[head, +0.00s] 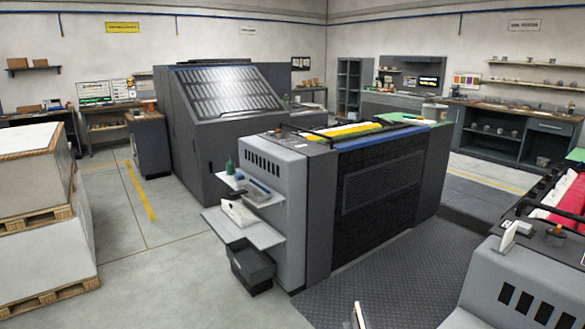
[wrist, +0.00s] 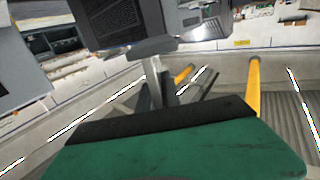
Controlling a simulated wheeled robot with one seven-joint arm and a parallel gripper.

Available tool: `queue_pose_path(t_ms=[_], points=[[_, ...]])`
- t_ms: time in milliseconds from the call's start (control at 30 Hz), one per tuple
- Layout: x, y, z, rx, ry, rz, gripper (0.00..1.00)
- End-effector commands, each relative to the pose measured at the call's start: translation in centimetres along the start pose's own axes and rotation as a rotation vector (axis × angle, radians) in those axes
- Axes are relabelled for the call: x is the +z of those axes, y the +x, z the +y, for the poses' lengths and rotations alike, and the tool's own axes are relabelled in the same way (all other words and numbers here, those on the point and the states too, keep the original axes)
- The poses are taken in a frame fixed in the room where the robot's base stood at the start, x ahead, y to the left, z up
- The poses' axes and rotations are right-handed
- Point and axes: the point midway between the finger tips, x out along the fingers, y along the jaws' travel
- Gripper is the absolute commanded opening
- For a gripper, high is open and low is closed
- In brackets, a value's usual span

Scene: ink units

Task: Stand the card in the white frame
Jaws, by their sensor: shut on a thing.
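A green panel with a black band along its far edge (wrist: 180,150) fills the bottom of the wrist view, very close to the camera. I take it for the card in my gripper, though I cannot make out separate fingertips. In the head view a thin pale upright sliver (head: 358,315) shows at the bottom edge, cut off by the picture; it may be the held card seen edge-on. A small white upright piece (head: 507,241) stands on the grey console at the right; it may be the white frame, but it is too small to tell. The held panel is apart from it.
The grey console (head: 520,285) fills the lower right, with a small dark pot (head: 556,236) on top. A large grey press (head: 380,185) stands in the middle, with shelves on its left end. Stacked pallets (head: 35,180) stand at left. The patterned floor (head: 350,270) is clear.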

Motion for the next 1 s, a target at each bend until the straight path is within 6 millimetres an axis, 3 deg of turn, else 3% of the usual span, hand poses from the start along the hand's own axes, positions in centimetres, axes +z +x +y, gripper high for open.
queue_pose_path(t_ms=[133,300,1000], points=[[-2.1,-2.1,0.0,0.000,0.000,0.014,0.00],[-5.0,-2.2,0.0,0.000,0.000,0.009,0.00],[-5.3,-2.2,-0.1,-0.002,0.000,0.006,0.00]])
